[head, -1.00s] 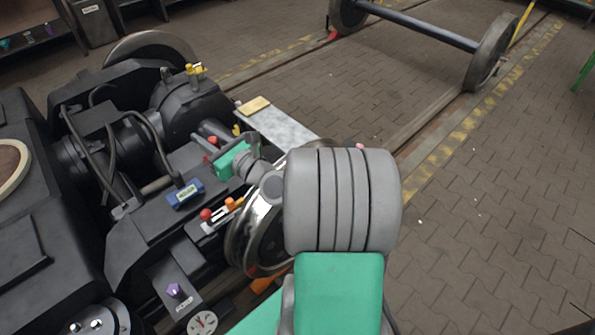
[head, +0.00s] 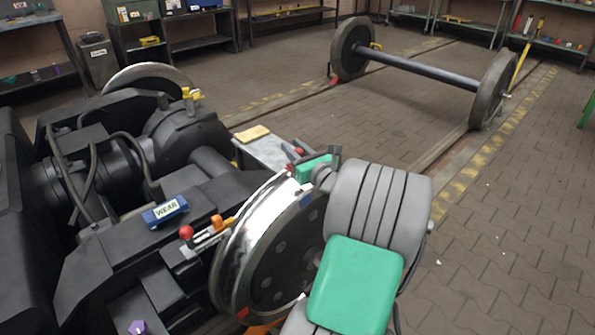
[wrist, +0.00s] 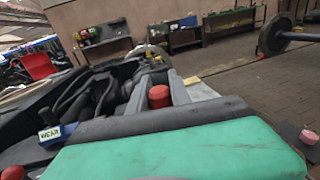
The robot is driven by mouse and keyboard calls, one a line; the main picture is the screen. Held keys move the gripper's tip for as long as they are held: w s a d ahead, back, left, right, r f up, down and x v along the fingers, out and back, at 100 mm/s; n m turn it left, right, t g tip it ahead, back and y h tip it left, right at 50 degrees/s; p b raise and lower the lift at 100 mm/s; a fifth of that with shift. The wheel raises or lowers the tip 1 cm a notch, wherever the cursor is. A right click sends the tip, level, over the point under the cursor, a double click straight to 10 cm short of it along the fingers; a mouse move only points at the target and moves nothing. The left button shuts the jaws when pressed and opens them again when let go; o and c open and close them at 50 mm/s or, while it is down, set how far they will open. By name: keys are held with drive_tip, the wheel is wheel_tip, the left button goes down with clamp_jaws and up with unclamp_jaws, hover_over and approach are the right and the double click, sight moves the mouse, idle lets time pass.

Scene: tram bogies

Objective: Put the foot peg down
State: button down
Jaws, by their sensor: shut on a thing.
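My gripper (head: 293,154) is in the middle of the head view, just beyond the top of the shiny wheel, in front of the pale plate. In the wrist view its two grey fingers (wrist: 159,90) stand on either side of a short red cylinder. I take this red piece to be the foot peg (wrist: 159,97); the gripper is shut on it. In the head view only small red bits show by the fingers, and the peg's lower part is hidden. I cannot tell whether it touches anything below.
The black bogie frame fills the left, with a blue WEAR box (head: 165,211), a red knob (head: 186,232) and a shiny wheel (head: 262,240). A pale plate (head: 262,150) bears a tan block (head: 252,134). A wheelset (head: 415,68) stands beyond.

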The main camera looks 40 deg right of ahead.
drive_tip(key=shift+w+d+f+b, duration=0.15)
drive_tip(key=shift+d+f, duration=0.25)
drive_tip(key=shift+f, duration=0.1)
drive_tip(key=shift+w+d+f+b, duration=0.15)
drive_tip(key=shift+d+f, duration=0.2)
drive_tip(key=shift+f, duration=0.15)
drive_tip(key=f+b, duration=0.1)
drive_tip(key=f, duration=0.1)
drive_tip(key=f+b, duration=0.1)
drive_tip(key=shift+w+d+f+b, duration=0.15)
drive_tip(key=shift+d+f+b, duration=0.15)
drive_tip(key=shift+f, duration=0.1)
drive_tip(key=shift+r, duration=0.15)
drive_tip(key=c, duration=1.2)
unclamp_jaws()
